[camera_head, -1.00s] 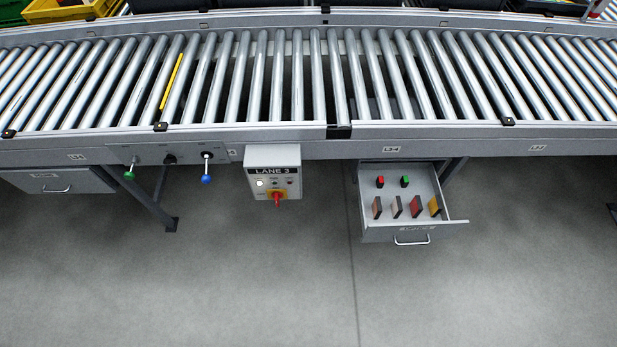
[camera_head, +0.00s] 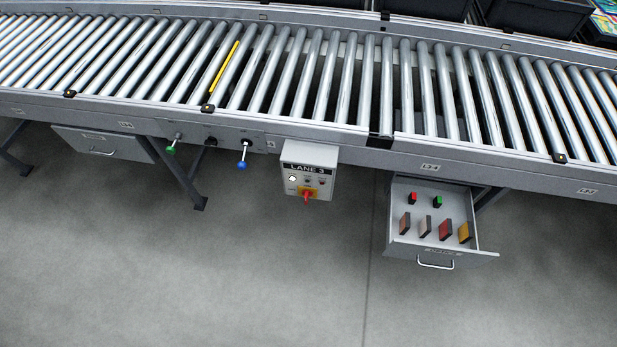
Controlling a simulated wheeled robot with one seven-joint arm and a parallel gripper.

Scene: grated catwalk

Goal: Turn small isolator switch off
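A grey control box labelled LANE 3 (camera_head: 309,158) hangs under the front rail of the roller conveyor. The handle looks about upright, pointing down. A small white lamp (camera_head: 292,179) is lit on the box, with other small controls beside it. My gripper is not in view.
The roller conveyor (camera_head: 330,85) spans the view. Left of the box are a green knob (camera_head: 171,149), a black knob (camera_head: 210,141) and a blue knob (camera_head: 242,164). An open drawer (camera_head: 400,248) with several coloured blocks juts out at right. A closed drawer (camera_head: 100,143) is at left. The floor in front is clear.

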